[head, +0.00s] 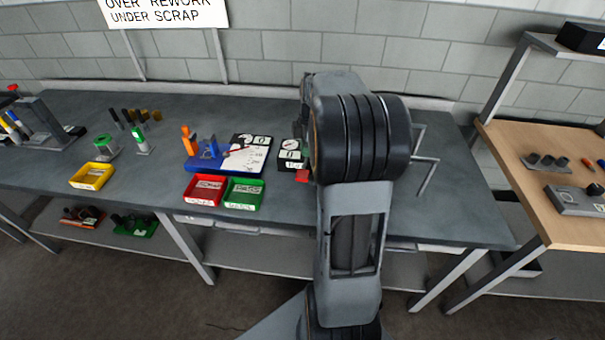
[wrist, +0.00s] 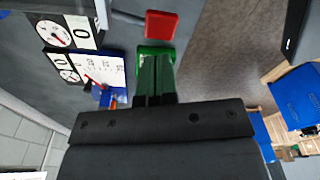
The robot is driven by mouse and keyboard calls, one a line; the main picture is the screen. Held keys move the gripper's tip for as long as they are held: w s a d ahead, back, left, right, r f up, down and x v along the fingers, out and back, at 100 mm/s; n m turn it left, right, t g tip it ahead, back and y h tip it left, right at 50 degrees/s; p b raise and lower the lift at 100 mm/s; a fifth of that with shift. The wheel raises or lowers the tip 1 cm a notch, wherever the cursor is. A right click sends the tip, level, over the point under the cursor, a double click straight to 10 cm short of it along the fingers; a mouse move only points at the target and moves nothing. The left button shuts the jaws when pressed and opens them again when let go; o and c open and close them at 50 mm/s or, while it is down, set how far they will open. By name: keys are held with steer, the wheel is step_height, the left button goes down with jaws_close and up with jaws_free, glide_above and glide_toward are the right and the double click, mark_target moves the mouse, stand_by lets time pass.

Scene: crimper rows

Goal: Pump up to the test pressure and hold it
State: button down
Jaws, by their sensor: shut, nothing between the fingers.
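A blue hand pump (head: 208,155) with an upright orange lever (head: 187,139) stands on the grey bench, left of a white-faced gauge board (head: 243,160). A separate gauge box (head: 291,157) stands right of the board, beside my arm. In the wrist view the gauge box (wrist: 65,33) shows a white dial with a red needle. The gauge board (wrist: 108,72) is below it, and the pump (wrist: 105,98) shows partly. The dial readings are too small to read.
A red bin (head: 203,189) and a green bin (head: 244,193) sit at the bench's front edge. A red piece (head: 302,176) lies near the gauge box. A yellow bin (head: 93,175) is at left. A wooden bench (head: 550,200) stands at right.

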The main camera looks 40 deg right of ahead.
mark_target(306, 173)
steer(key=shift+w+a+f+b, duration=0.1)
steer(key=shift+a+f+b, duration=0.1)
steer(key=shift+f+b, duration=1.35)
steer(key=shift+w+a+f+b, duration=0.15)
steer(key=shift+f+b, duration=0.95)
steer(key=shift+f, duration=0.85)
steer(key=shift+s, duration=0.1)
steer(key=shift+f+b, duration=1.7)
steer(key=shift+f, duration=0.5)
steer(key=shift+r, duration=0.1)
